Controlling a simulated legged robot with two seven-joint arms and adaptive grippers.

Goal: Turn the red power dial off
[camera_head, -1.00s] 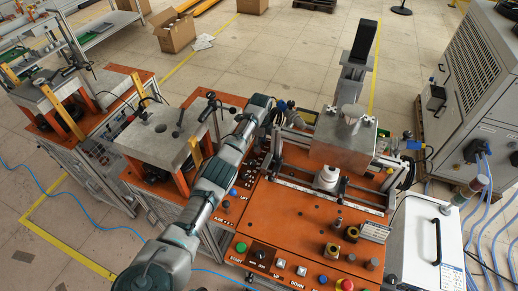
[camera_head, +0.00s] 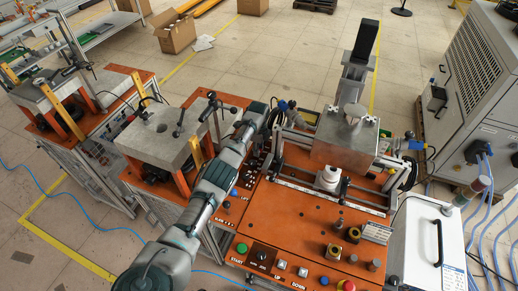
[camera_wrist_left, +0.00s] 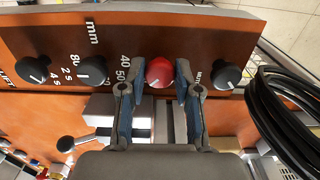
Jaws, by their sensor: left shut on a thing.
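The red power dial (camera_wrist_left: 159,72) is a round red knob with a white pointer mark, on an orange panel in the left wrist view. My left gripper (camera_wrist_left: 155,78) has its two blue-padded fingers on either side of the dial, closed on it. In the head view my left gripper (camera_head: 276,116) reaches the back left of the orange machine, and the dial is hidden there. My right gripper is not in view.
Black knobs stand on the panel, two left of the dial (camera_wrist_left: 92,70) and one close on its right (camera_wrist_left: 225,74). A black cable coil (camera_wrist_left: 290,115) hangs at the right. A metal block (camera_head: 345,140) stands beside my left gripper in the head view.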

